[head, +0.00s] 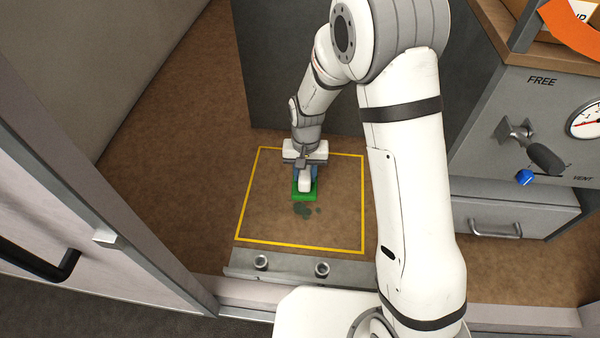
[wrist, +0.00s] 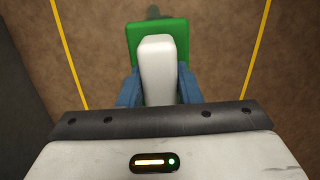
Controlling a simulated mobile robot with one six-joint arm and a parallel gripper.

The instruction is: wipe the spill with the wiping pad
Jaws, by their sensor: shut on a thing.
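The wiping pad (head: 304,196) is a green block with a white handle on top. It is at or just above the brown floor inside a yellow outlined square. My gripper (head: 305,180) has its blue fingers shut on the white handle. The wrist view shows the handle (wrist: 158,70) between the two fingers (wrist: 158,92), with the green pad (wrist: 176,38) beneath it. The spill (head: 306,211) is a few dark green spots on the floor, just in front of the pad's near edge. A small dark patch of it shows past the pad in the wrist view (wrist: 153,11). Any part under the pad is hidden.
The yellow outline (head: 300,247) surrounds bare floor. A grey strip with two round knobs (head: 290,267) lies along its near side. A grey cabinet with a lever (head: 535,150) and gauge stands at right. A door with a dark handle (head: 45,265) is at left.

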